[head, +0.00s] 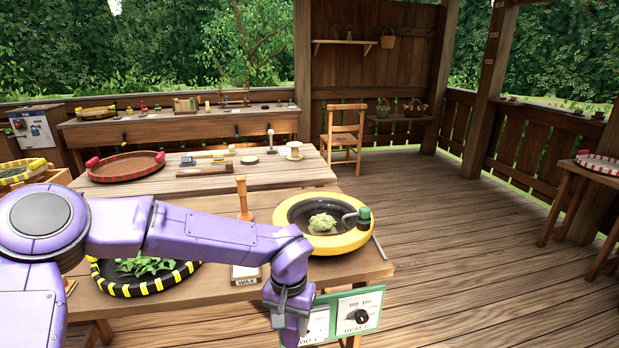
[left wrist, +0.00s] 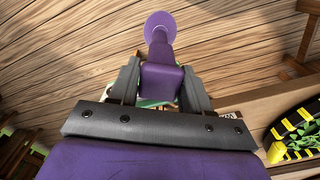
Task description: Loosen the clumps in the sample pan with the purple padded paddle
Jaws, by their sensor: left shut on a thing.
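The sample pan (head: 347,243) is a dark bowl with a wide yellow rim at the table's right end. A pale green clump (head: 322,222) lies in it. My left gripper (head: 291,318) is low in front of the table, beside the green control panel and nearer to me than the pan. In the left wrist view my left gripper (left wrist: 160,92) is shut on the purple paddle (left wrist: 160,27), whose round disc points away over the floor planks. The paddle cannot be made out in the head view. My right gripper is not in view.
A curved metal piece with a green knob (head: 364,216) stands at the pan's right rim. A black-and-yellow tray of leaves (head: 98,277) is at the left, partly behind my arm. A wooden-handled tool (head: 242,195) stands left of the pan. The control panel (head: 357,312) hangs at the front edge.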

